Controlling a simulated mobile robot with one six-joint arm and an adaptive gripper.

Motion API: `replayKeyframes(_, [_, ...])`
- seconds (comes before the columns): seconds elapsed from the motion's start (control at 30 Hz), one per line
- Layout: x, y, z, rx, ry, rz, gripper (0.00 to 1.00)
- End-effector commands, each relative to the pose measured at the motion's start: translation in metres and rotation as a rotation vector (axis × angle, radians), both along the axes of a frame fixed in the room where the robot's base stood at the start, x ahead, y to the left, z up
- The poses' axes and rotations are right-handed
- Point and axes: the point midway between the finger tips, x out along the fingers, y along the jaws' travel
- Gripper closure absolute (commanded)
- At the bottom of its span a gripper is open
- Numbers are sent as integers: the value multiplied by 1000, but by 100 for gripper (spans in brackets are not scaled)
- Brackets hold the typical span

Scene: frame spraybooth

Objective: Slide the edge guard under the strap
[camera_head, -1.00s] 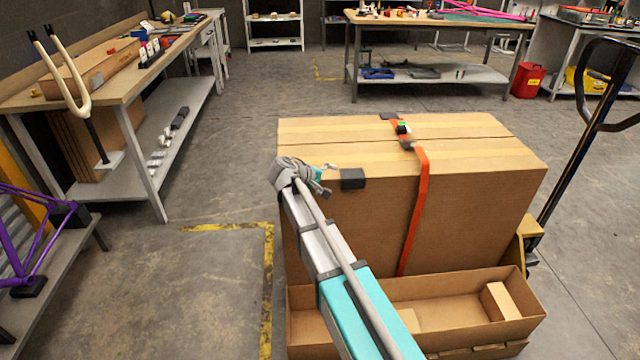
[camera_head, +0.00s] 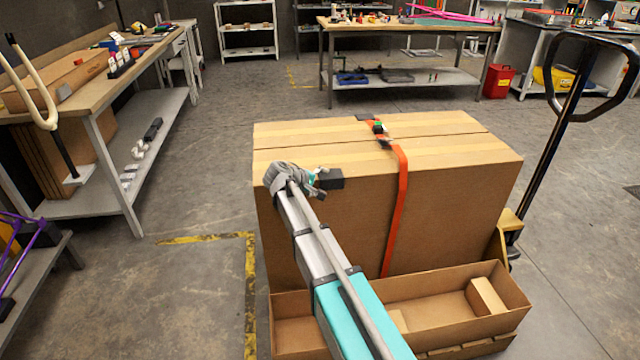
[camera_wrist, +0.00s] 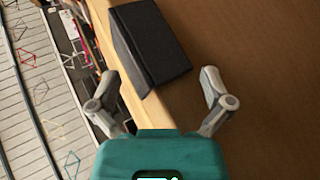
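The edge guard (camera_head: 331,179) is a short dark angled piece on the front top edge of the big cardboard box (camera_head: 330,220), left of the strap. In the wrist view the edge guard (camera_wrist: 155,45) lies across the box edge, ahead of the fingers. The orange strap (camera_head: 398,210) runs over the box top and down its front, apart from the guard. My gripper (camera_head: 316,181) is just left of the guard in the head view. In the wrist view my gripper (camera_wrist: 160,77) is open, its fingers spread and empty; contact with the guard cannot be told.
A buckle (camera_head: 378,128) sits on the strap on top. Dark pieces lie by the strap at the rear edge (camera_head: 364,117) and front edge. An open cardboard tray (camera_head: 440,300) stands in front of the box. A pallet jack handle (camera_head: 560,130) rises at right.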

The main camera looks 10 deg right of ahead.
Motion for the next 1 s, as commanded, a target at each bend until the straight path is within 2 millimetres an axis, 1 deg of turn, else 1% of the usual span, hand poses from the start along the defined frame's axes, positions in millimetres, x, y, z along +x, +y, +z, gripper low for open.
replayKeyframes(0.03, [0, 0, 0, 0, 0, 0, 11])
replayKeyframes(0.07, [0, 0, 0, 0, 0, 0, 17])
replayKeyframes(0.1, [0, 0, 0, 0, 0, 0, 24])
replayKeyframes(0.27, [0, 0, 0, -1, -1, 0, 54])
replayKeyframes(0.3, [0, 0, 0, -1, -1, 0, 61])
replayKeyframes(0.4, [1, 0, 0, -1, -1, 1, 78])
replayKeyframes(0.57, [2, 0, 0, -1, -3, 1, 79])
replayKeyframes(0.6, [2, 0, 0, -1, -3, 1, 42])
replayKeyframes(0.67, [2, 0, 0, -1, -3, 1, 53])
replayKeyframes(0.7, [2, 0, 0, -1, -3, 1, 60])
replayKeyframes(0.73, [2, 0, 0, -1, -3, 1, 62])
replayKeyframes(1.0, [3, -1, 0, 0, -5, 2, 62])
